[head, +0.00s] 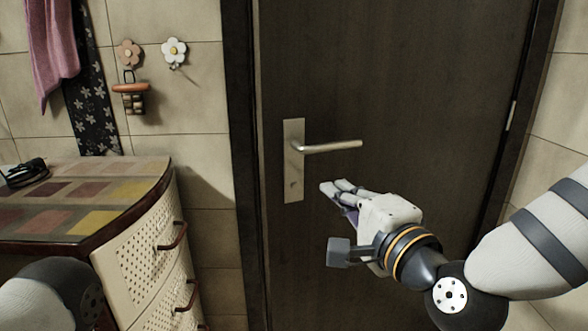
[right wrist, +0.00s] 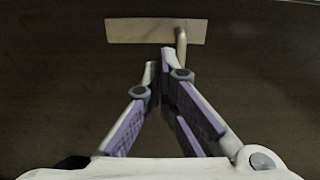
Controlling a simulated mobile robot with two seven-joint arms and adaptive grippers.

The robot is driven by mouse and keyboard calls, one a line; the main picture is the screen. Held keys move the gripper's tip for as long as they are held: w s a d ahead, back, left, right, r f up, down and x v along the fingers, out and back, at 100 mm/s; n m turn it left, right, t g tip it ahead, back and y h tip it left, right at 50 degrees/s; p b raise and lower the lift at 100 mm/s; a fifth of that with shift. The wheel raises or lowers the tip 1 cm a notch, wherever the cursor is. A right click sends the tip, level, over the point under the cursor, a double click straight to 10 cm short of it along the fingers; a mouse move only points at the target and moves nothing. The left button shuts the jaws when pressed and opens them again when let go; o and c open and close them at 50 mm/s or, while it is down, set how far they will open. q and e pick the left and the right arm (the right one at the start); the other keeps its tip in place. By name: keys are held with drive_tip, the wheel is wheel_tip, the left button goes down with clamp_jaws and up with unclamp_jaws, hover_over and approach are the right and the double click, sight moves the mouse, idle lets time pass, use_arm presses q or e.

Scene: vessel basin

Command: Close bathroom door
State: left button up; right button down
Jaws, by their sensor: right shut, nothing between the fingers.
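The dark bathroom door (head: 400,80) fills the middle of the head view and looks flush in its dark frame (head: 240,120). Its metal lever handle (head: 332,146) points right from a tall plate (head: 293,185) near the door's left edge. My right gripper (head: 327,186) is shut and empty, just below and to the right of the handle, in front of the door. In the right wrist view its fingers (right wrist: 158,62) point at the plate (right wrist: 150,30) and the handle (right wrist: 181,45). Whether the fingers touch the door cannot be told. My left gripper is not in view.
A cream dresser (head: 150,250) with a patchwork top stands left of the door, its drawer handles sticking out. A dark coiled item (head: 24,172) lies on it. Flower hooks (head: 174,52) and a pink towel (head: 52,45) hang on the tiled wall.

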sight(298, 156)
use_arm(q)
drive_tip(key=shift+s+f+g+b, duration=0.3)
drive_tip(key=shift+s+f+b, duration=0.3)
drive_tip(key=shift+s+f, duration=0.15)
use_arm(e)
drive_tip(key=x, duration=1.4)
drive_tip(key=shift+w+d+r, duration=0.1)
drive_tip(key=shift+d, duration=0.05)
